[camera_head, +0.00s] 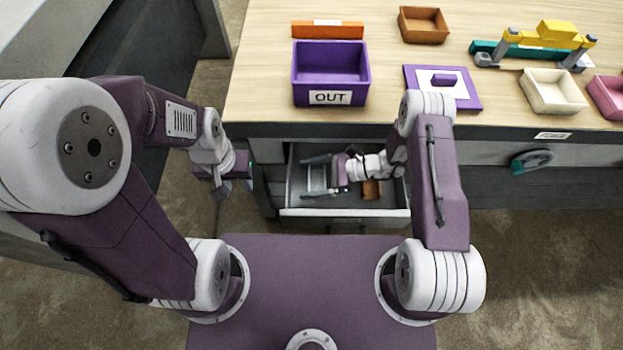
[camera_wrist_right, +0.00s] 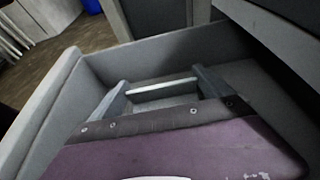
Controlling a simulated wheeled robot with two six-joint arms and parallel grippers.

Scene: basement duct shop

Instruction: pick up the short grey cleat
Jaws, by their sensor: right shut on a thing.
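The short grey cleat (camera_wrist_right: 162,87) is a pale, thin bar that spans the space between the two fingers of my right gripper (camera_wrist_right: 160,92) in the right wrist view. In the head view my right gripper (camera_head: 316,177) reaches into an open drawer (camera_head: 345,212) and is shut on the cleat. I cannot tell whether the cleat touches the drawer floor. My left gripper (camera_head: 221,187) hangs left of the drawer, away from the cleat; its finger opening is not clear.
The bench (camera_head: 260,95) overhangs the drawer's back. On it are a purple OUT bin (camera_head: 330,88), an orange block (camera_head: 328,30), a brown tray (camera_head: 424,25), a cream tray (camera_head: 553,91) and a teal-and-yellow fixture (camera_head: 535,46). A small brown block (camera_head: 371,190) lies in the drawer.

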